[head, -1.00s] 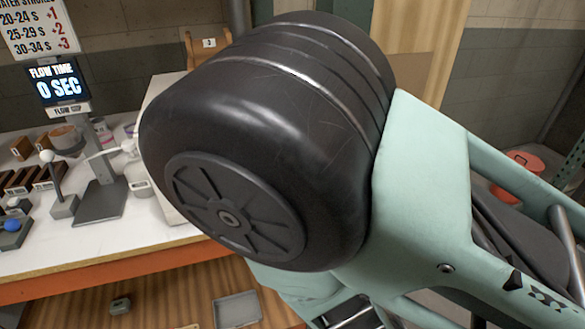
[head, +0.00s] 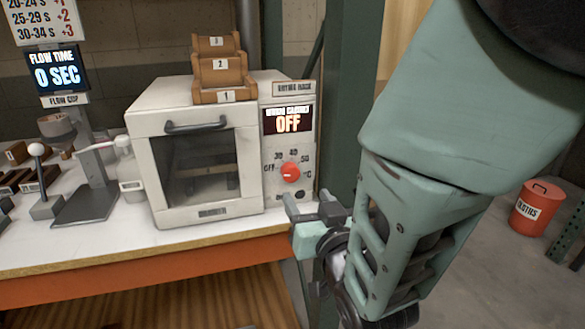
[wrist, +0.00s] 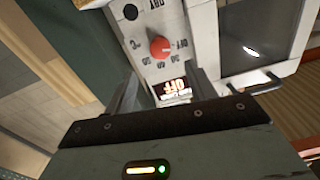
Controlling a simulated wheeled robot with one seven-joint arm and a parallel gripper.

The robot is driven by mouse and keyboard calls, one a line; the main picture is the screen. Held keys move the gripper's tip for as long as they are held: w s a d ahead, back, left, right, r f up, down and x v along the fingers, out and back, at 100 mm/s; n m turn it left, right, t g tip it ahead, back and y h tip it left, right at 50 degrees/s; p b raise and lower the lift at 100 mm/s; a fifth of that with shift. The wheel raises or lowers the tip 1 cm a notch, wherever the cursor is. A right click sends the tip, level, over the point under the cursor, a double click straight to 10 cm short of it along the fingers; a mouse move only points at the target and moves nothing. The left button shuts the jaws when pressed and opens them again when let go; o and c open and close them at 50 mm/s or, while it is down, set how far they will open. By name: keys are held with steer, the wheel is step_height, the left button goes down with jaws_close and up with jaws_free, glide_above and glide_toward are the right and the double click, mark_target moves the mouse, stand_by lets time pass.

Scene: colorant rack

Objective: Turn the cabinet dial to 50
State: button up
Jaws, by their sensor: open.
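The white cabinet (head: 205,203) stands on the bench, with a dark window in its door. Its control panel on the right side carries the red dial (head: 290,172). OFF, 30, 40 and 50 are printed around the dial. The display (head: 287,121) above it reads OFF. My gripper (head: 309,204) is open and empty, low and in front of the panel, apart from the dial. In the wrist view, the panel appears upside down, with the dial (wrist: 161,48) beyond the open fingers (wrist: 162,88). The dial's exact pointer position is hard to read.
A numbered brown step rack (head: 222,75) sits on top of the cabinet. A door handle (head: 195,125) sticks out from the cabinet front. A green post (head: 350,130) stands right of the panel. A flow-cup stand (head: 88,190) is to the left.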

mark_target(292, 176)
steer(key=p+x, duration=0.1)
steer(key=x, duration=0.7)
steer(key=shift+w, duration=0.25)
steer(key=c, duration=1)
